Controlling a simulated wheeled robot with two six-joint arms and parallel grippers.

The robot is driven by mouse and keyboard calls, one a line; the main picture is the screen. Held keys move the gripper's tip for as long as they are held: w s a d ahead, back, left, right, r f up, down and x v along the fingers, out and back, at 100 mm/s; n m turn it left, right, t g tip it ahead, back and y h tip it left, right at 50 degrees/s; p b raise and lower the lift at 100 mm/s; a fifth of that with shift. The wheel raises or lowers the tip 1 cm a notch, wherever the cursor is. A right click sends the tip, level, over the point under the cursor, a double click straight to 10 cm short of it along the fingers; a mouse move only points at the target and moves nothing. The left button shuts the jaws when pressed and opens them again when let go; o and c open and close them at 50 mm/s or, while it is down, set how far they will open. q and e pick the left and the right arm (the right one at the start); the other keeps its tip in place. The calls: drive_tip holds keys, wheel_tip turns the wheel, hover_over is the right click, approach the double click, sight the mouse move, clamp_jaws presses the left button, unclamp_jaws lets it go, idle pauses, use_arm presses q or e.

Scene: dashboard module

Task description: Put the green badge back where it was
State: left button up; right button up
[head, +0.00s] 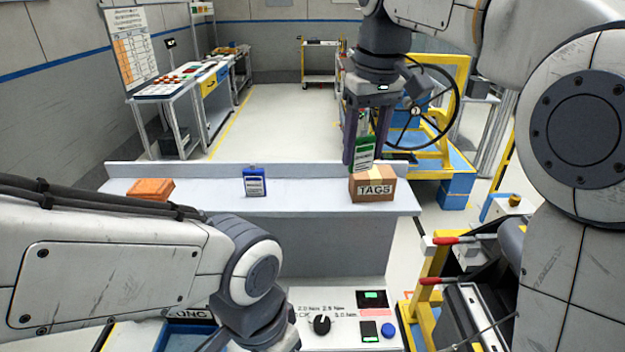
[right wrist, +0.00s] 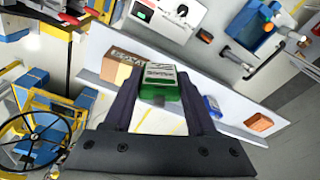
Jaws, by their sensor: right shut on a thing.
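The green badge (head: 363,152) is upright between the fingers of my right gripper (head: 364,150), with a white label on its face. It also shows in the right wrist view (right wrist: 160,84) between the two dark fingers (right wrist: 163,92). My right gripper is shut on it, over or just behind the cardboard box marked TAGS (head: 372,187). I cannot tell whether the badge touches the box. A blue badge (head: 255,181) stands on the grey shelf (head: 310,203), left of the box. My left arm crosses the lower left of the head view; its fingers are not in view.
An orange block (head: 150,189) lies at the shelf's left end. The shelf is clear between the blue badge and the box. A control panel (head: 345,325) with a knob is in front below. A yellow frame with a steering wheel (head: 420,110) stands behind right.

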drive_tip(key=w+a+f+p, duration=0.1)
drive_tip(key=w+a+f, duration=0.1)
drive_tip(key=w+a+f+p, duration=0.2)
drive_tip(key=w+a, duration=0.1)
drive_tip(key=w+a+f+p, duration=0.1)
drive_tip(key=w+a+f, duration=0.1)
drive_tip(key=w+a, duration=0.1)
drive_tip(key=shift+a+f+p, duration=0.15)
drive_tip(key=shift+f+p, duration=0.05)
drive_tip(key=shift+p, duration=0.1)
drive_tip(key=shift+w+a+f, duration=0.1)
drive_tip(key=shift+a+f, duration=0.05)
drive_tip(key=shift+f, duration=0.1)
wheel_tip(320, 180, down, 3)
drive_tip(key=shift+f+p, duration=0.1)
drive_tip(key=shift+p, duration=0.55)
drive_tip(key=shift+a+f, duration=0.1)
drive_tip(key=shift+f, duration=0.35)
drive_tip(key=o, duration=1.4)
drive_tip(key=shift+f, duration=0.1)
drive_tip(key=shift+c, duration=0.2)
